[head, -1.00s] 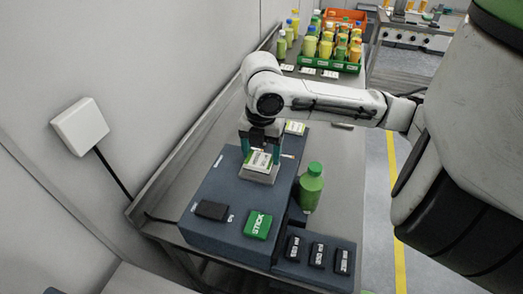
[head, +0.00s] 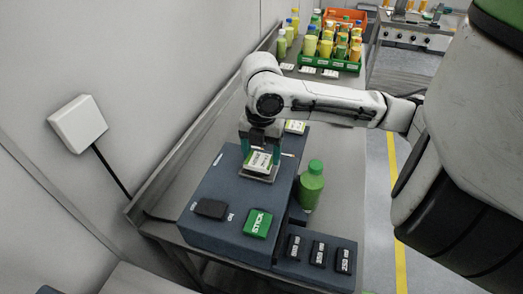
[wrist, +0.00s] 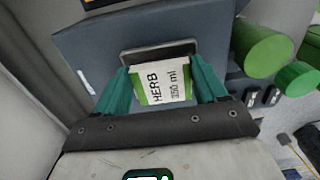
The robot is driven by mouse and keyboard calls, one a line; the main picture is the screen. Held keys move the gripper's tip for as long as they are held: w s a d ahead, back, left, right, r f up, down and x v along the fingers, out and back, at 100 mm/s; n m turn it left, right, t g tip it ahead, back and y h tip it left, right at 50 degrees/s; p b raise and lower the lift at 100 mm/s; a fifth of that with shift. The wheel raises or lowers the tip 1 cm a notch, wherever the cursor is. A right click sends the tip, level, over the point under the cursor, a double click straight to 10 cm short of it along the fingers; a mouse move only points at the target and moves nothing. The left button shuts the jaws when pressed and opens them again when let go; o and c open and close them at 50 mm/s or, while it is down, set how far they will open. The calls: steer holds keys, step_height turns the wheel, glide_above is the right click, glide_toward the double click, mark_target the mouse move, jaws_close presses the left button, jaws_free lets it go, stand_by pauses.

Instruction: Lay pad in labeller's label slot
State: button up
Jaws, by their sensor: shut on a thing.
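The pad (wrist: 162,84) is a white and green label pad reading "HERB" and "350 ml" or similar; the digits are not fully clear. In the head view the pad (head: 260,161) is at the label slot (head: 258,177), a grey plate on top of the blue-grey labeller (head: 215,187). My gripper (head: 261,155) points down there, its teal fingers on either side of the pad. In the wrist view my gripper (wrist: 163,88) is shut on the pad, with the slot's grey rim (wrist: 160,52) just beyond it. I cannot tell whether the pad touches the slot floor.
A green STICK button (head: 257,223) and a black button (head: 211,208) sit on the labeller's near end. Volume buttons (head: 318,253) are on a lower block. A green bottle (head: 311,187) stands to the right. Another label pad (head: 295,127) lies behind. A crate of bottles (head: 330,61) stands at the back.

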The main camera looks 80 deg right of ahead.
steer(key=shift+f, duration=0.3)
stand_by(0.4)
steer(key=shift+f+b, duration=0.2)
steer(key=shift+b, duration=0.2)
steer(key=o, duration=1.1)
steer(key=shift+r, duration=0.1)
steer(key=shift+r+p, duration=2.95)
steer(key=shift+r, duration=0.55)
